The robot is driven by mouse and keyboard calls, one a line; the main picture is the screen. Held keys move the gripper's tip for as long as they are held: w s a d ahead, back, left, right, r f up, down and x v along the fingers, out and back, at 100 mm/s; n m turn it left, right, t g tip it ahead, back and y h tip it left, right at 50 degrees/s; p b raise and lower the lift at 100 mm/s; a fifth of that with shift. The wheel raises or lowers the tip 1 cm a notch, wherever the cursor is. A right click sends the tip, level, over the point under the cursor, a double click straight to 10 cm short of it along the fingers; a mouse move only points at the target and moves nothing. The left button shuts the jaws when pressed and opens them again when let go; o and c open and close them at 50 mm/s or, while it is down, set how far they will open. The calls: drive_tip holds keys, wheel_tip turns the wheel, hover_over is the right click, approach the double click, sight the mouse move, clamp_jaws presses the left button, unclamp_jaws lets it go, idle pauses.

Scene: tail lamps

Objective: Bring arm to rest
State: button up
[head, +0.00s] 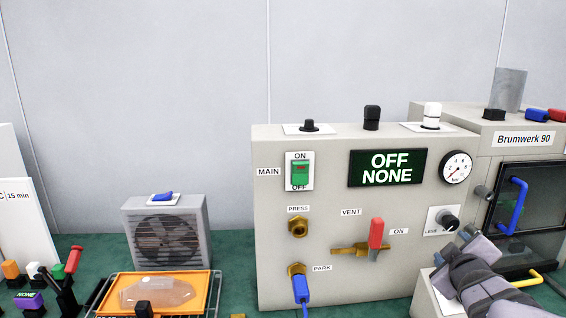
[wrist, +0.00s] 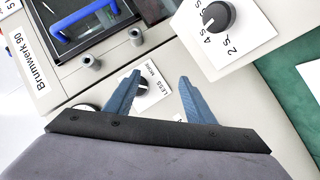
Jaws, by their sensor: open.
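My gripper (head: 460,250) is at the lower right of the head view, in front of the right end of the grey control panel (head: 330,220), near the black LESS/MORE knob (head: 447,222). In the wrist view my gripper (wrist: 156,90) shows two blue fingers spread apart with nothing held between them. The LESS/MORE knob (wrist: 142,88) appears between the fingers, partly hidden; I cannot tell whether a finger touches it. The display (head: 388,168) reads OFF NONE.
The Brumwerk 90 oven (head: 525,139) with its blue handle (head: 516,206) stands right of the panel. A red lever (head: 376,234) and a blue plug (head: 301,289) stick out from the panel. An orange tray (head: 198,284) and a fan box (head: 165,240) stand left.

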drive_tip(key=s+a+f+m+g+y+p, duration=0.1)
drive_tip(key=s+a+f+g+y+p, duration=0.1)
drive_tip(key=s+a, duration=0.5)
drive_tip(key=s+a+f+m+g+y+p, duration=0.2)
drive_tip(key=s+a+f+g+p, duration=0.3)
drive_tip(key=s+a, duration=0.3)
drive_tip(key=s+a+f+m+g+y+p, duration=0.2)
drive_tip(key=s+a+g+p, duration=0.3)
drive_tip(key=a, duration=0.9)
drive_tip(key=shift+s+f+y, duration=0.3)
drive_tip(key=shift+s+f, duration=0.55)
drive_tip(key=shift+s, duration=0.4)
